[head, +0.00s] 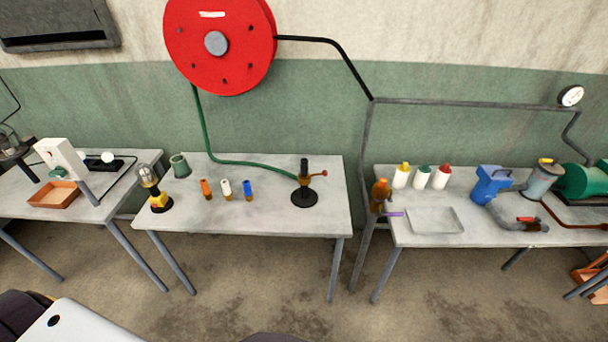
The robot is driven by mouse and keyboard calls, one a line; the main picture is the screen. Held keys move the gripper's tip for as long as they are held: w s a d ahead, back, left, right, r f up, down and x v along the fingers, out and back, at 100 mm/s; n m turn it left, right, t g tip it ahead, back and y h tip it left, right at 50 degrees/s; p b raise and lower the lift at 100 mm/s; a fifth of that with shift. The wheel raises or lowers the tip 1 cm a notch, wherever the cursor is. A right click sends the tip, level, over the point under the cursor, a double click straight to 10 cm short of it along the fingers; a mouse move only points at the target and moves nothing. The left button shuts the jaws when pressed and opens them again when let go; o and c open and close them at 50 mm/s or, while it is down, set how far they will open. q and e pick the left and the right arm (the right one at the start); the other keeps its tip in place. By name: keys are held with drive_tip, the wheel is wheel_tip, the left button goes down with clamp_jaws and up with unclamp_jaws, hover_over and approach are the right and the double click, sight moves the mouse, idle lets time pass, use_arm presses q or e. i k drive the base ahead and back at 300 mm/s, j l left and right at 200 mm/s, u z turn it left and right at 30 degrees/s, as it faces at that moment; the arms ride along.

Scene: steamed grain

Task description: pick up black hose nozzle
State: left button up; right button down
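A black upright nozzle (304,168) stands near the right end of the middle table. It rises above a brass-coloured fitting with a small red knob on its right, all on a round black base (304,198). A green hose (232,162) runs from the red wall reel (245,70) down to this fitting. The nozzle is apart from the other small items on the table. Neither of my grippers shows in the head view, so their state is hidden.
The middle table (270,222) also holds orange, white and blue small nozzle-like pieces (226,187), a grey-green cup (180,165) and a yellow-based lamp (152,188). Its front right is clear. The right table (440,236) carries bottles, a tray and machines. Open floor (250,285) lies in front.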

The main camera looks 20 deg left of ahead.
sight(304, 174)
drive_tip(key=i+j+u, duration=0.25)
drive_tip(key=i, duration=0.15)
drive_tip(key=i+u, duration=0.25)
drive_tip(key=i, duration=0.2)
